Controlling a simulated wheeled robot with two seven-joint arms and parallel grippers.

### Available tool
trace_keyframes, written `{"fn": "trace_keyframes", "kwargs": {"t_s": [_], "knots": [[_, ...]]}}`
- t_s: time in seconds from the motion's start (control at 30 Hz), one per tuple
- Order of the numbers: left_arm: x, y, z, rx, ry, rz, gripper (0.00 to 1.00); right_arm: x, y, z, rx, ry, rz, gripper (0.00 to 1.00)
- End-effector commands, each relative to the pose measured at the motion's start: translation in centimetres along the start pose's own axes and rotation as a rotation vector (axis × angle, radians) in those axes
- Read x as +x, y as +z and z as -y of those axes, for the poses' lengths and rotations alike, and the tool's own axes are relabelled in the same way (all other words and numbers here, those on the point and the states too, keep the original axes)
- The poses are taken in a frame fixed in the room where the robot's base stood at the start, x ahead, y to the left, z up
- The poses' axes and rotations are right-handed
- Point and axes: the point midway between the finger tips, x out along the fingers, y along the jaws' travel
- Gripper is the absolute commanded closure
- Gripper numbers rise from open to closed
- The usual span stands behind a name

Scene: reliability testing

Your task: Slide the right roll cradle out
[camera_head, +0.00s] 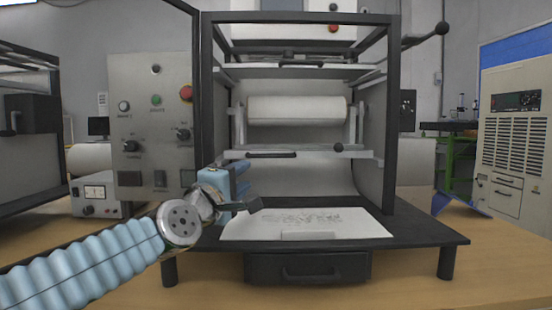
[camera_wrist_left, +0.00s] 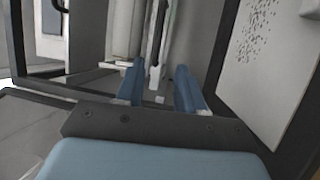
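A white roll (camera_head: 297,110) rests between two uprights inside the black-framed machine. The pale cradle shelf (camera_head: 350,153) under it has a dark bar handle (camera_head: 270,155) on its front, left of centre. My left gripper (camera_head: 240,177) is in front of the machine, just below and left of this handle. In the left wrist view its two blue fingers (camera_wrist_left: 158,88) are apart, with nothing held between them. A pale rail with a dark handle (camera_wrist_left: 155,65) shows beyond the gap, apparently not gripped. My right gripper is not in view. I cannot tell which part is named the right cradle.
An upper shelf (camera_head: 340,72) with its own handle is above the roll. A white sheet (camera_head: 310,223) lies on the machine's black base, over a drawer (camera_head: 307,267). A control panel (camera_head: 153,125) stands at left. The wooden table (camera_head: 400,285) is clear at front right.

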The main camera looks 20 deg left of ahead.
Motion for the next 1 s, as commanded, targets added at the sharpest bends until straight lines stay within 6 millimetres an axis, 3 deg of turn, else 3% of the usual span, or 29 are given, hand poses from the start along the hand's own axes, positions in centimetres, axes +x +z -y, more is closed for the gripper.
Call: {"fn": "trace_keyframes", "kwargs": {"t_s": [0.17,0.6,0.8,1.0], "knots": [[2.0,-0.1,-0.5,-0.001,0.000,0.000,0.62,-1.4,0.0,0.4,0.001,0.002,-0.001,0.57],[11.5,0.0,-0.5,-0.003,0.000,0.001,0.62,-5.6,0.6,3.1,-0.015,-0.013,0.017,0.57],[13.4,0.0,-0.2,-0.001,0.001,-0.001,0.62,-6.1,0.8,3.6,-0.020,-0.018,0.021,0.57],[13.7,0.0,-0.1,0.000,0.001,-0.001,0.62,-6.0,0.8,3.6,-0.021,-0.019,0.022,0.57]]}}
